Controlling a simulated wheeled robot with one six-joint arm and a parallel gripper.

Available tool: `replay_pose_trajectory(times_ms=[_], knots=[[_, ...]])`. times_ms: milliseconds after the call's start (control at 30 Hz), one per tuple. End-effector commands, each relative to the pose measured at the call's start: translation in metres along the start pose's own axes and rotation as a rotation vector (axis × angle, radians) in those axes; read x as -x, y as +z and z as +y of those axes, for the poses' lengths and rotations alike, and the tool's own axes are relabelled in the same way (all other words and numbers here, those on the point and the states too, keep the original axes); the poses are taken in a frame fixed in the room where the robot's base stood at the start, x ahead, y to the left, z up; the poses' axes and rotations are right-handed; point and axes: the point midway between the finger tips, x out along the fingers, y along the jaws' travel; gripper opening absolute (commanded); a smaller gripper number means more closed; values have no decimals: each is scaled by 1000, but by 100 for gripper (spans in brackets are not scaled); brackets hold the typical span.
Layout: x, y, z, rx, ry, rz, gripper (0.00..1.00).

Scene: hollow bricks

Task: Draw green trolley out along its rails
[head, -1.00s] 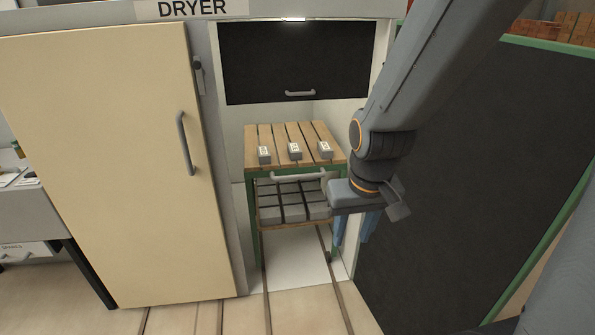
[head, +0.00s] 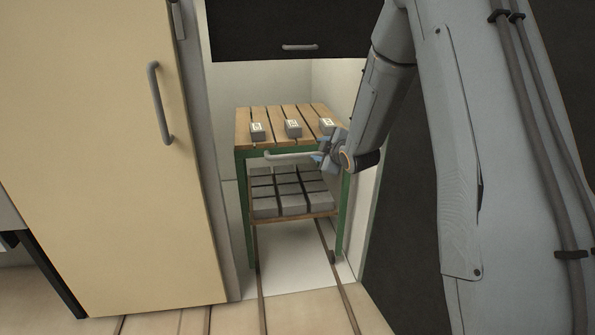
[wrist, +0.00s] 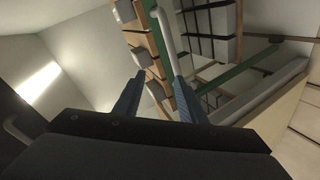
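The green trolley (head: 343,215) stands inside the dryer opening. It has a slatted wooden top with three small labelled grey blocks (head: 293,129) and a lower shelf of grey hollow bricks (head: 292,203). A pale bar handle (head: 288,156) runs across its front, just under the top. My gripper (head: 326,150) is at the handle's right end. In the wrist view my gripper (wrist: 159,76) has its two blue fingers apart, and the handle (wrist: 165,35) runs down to the right fingertip. I cannot tell whether the handle lies between the fingers or touches one.
Rails (head: 262,292) run from under the trolley out over the floor. The cream dryer door (head: 100,150) stands at the left and a black shutter (head: 265,28) is raised above the opening. A dark panel (head: 400,220) stands at the right. The floor in front is clear.

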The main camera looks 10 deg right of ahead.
Motion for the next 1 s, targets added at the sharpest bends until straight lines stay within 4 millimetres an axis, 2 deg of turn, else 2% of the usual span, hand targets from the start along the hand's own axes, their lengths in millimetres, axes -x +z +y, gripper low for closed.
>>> replay_pose_trajectory(times_ms=[33, 100, 200, 333, 433, 600, 767, 1000], knots=[[-28, 11, -13, 57, 37, 41, 37], [-53, 16, -18, 146, 97, 102, 37], [-85, 23, -27, 269, 188, 183, 37], [-115, 32, -42, 409, 306, 273, 37], [-130, 38, -52, 490, 384, 324, 37], [-140, 42, -62, 571, 472, 373, 37], [-146, 39, -61, 595, 499, 387, 37], [-173, 22, -50, 595, 499, 388, 37]])
